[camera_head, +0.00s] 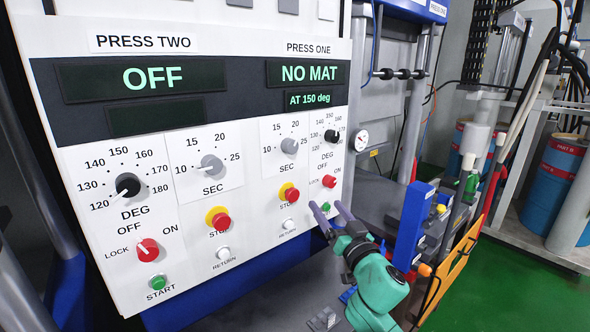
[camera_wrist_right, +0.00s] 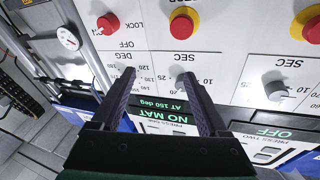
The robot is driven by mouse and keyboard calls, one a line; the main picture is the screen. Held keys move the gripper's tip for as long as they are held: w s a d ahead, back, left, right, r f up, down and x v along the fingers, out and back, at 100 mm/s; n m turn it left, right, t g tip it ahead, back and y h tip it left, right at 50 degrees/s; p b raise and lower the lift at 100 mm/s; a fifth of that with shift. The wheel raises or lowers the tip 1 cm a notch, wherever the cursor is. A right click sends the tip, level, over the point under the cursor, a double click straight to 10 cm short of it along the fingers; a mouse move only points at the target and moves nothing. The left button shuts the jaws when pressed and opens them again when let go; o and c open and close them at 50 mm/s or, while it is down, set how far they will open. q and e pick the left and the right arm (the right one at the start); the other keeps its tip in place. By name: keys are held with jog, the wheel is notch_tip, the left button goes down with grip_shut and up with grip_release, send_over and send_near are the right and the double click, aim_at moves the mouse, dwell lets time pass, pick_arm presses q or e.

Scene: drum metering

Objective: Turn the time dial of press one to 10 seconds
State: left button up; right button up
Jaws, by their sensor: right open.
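The press one time dial (camera_head: 289,146) is a small grey knob marked SEC, with 10, 15, 20 and 25 around it, on the white panel (camera_head: 250,245). Its pointer is too small to read surely. My right gripper (camera_head: 327,207) is open and empty, low in front of the panel near the green start button, below and right of the dial. In the right wrist view, the panel appears upside down and the open right gripper (camera_wrist_right: 158,76) has its fingers spread. The right finger partly covers the time dial there. My left gripper is not in view.
The press one temperature dial (camera_head: 331,136) is close on the right. A red switch (camera_head: 329,181), red stop button (camera_head: 289,193) and white return button (camera_head: 289,224) lie below. The press one display (camera_head: 308,73) reads NO MAT. A blue post (camera_head: 412,226) stands right of my arm.

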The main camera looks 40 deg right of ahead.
aim_at(294, 147)
notch_tip(294, 147, up, 7)
jog(key=a+n+t+y, duration=0.1)
jog(key=n+t+y, duration=0.1)
jog(key=t+y, duration=0.15)
jog(key=shift+g, duration=0.25)
jog(key=p+x, duration=0.1)
jog(key=x, duration=0.3)
jog(key=p+x, duration=0.2)
jog(key=x, duration=0.2)
jog(key=p+x, duration=0.1)
jog(key=x, duration=0.3)
jog(key=shift+w+a+r, duration=0.2)
jog(key=shift+w+r, duration=0.05)
jog(key=shift+w, duration=0.1)
jog(key=shift+w+r+p, duration=0.1)
jog(key=shift+w+p, duration=0.2)
jog(key=shift+w, duration=0.2)
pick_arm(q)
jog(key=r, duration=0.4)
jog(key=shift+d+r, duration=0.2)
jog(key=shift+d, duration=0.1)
pick_arm(e)
grip_shut()
